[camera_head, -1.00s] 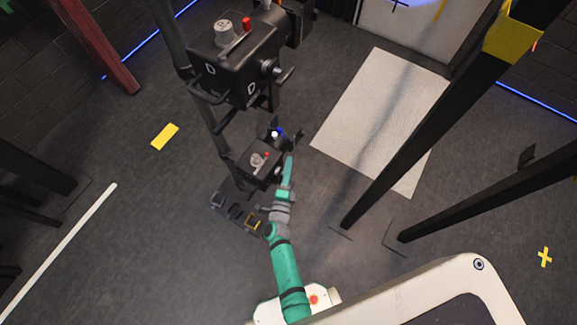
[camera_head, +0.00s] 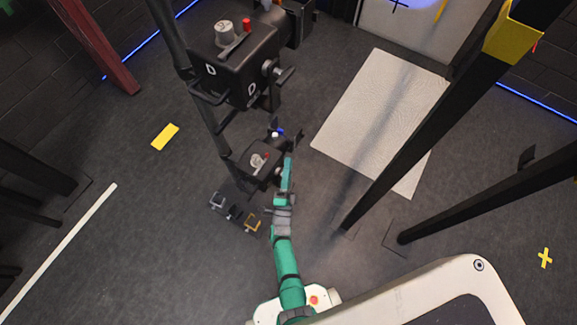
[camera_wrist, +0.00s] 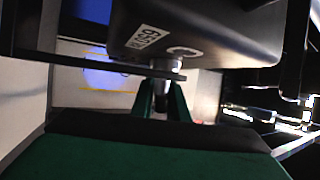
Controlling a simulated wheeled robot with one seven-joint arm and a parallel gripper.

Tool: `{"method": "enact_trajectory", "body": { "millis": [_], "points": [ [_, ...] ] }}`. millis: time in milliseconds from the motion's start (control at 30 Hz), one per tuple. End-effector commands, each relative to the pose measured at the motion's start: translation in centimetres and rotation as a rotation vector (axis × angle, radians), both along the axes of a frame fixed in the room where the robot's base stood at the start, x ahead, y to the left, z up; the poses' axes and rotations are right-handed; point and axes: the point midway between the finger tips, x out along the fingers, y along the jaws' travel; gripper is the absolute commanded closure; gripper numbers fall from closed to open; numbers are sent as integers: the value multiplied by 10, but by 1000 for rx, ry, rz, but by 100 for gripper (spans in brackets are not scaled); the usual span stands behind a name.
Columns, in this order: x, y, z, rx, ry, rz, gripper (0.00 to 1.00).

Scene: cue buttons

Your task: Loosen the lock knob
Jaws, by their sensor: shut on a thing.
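In the wrist view, the two green fingers of my gripper (camera_wrist: 163,102) point up and are closed around a small dark and grey knob (camera_wrist: 160,68). The knob sits at the edge of a dark bracket bar (camera_wrist: 95,64), below a black housing (camera_wrist: 200,30) with a white label. The fingers hide part of the knob. In the head view, my gripper (camera_head: 288,166) is at the right side of the lower black lamp unit (camera_head: 258,160). The knob cannot be made out there.
A larger black lamp unit (camera_head: 240,68) with a grey dial and red button hangs above on the same dark pole. Small clamps (camera_head: 235,213) lie left of my arm. Dark posts stand at the right. A pale mat (camera_head: 380,120) lies on open floor.

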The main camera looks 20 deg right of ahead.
Motion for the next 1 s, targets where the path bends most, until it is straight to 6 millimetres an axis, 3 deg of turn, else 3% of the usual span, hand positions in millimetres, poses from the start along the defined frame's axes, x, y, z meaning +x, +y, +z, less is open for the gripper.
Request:
{"method": "enact_trajectory", "body": {
  "millis": [500,1000],
  "points": [
    [-2,2,7,-185,-144,-3,100],
    [-3,2,9,-230,-180,-5,100]
  ]
}}
